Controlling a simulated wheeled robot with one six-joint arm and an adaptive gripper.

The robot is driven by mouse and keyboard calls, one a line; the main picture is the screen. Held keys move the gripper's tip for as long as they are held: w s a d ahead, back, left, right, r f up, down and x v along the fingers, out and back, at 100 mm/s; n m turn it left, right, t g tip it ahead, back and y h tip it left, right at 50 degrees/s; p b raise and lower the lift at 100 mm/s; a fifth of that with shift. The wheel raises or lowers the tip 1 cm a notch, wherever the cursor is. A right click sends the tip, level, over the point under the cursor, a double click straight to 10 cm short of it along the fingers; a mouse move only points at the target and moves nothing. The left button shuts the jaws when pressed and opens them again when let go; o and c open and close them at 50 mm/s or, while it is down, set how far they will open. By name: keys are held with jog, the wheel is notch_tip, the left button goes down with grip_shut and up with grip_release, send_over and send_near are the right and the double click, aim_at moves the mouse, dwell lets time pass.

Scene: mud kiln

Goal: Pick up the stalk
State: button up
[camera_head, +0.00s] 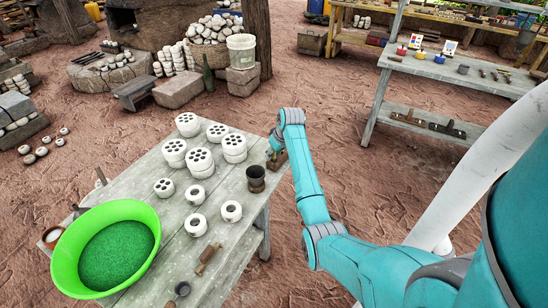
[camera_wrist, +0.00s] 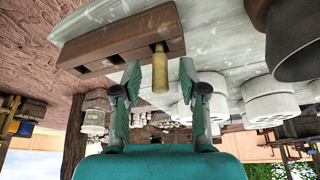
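In the wrist view, a tan, rounded stick (camera_wrist: 160,70) stands out of a slot in a brown wooden block (camera_wrist: 118,42); I take it to be the stalk. My gripper (camera_wrist: 158,82) is open, with one finger on each side of the stick and gaps showing between. How deep the stick lies between the fingers I cannot tell. In the head view, my gripper (camera_head: 274,146) is at the far right corner of the grey table, over the wooden block (camera_head: 279,161); the stick is not clear there.
The grey table (camera_head: 228,255) holds white pierced pots (camera_head: 199,162), small white cups, a dark cup on a brown base (camera_head: 256,178) and a green basin (camera_head: 65,262). The dark cup is close to the block. Earth floor (camera_head: 350,180) lies open right of the table.

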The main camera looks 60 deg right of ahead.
jog(key=c, duration=0.6)
jog(key=shift+o, duration=0.2)
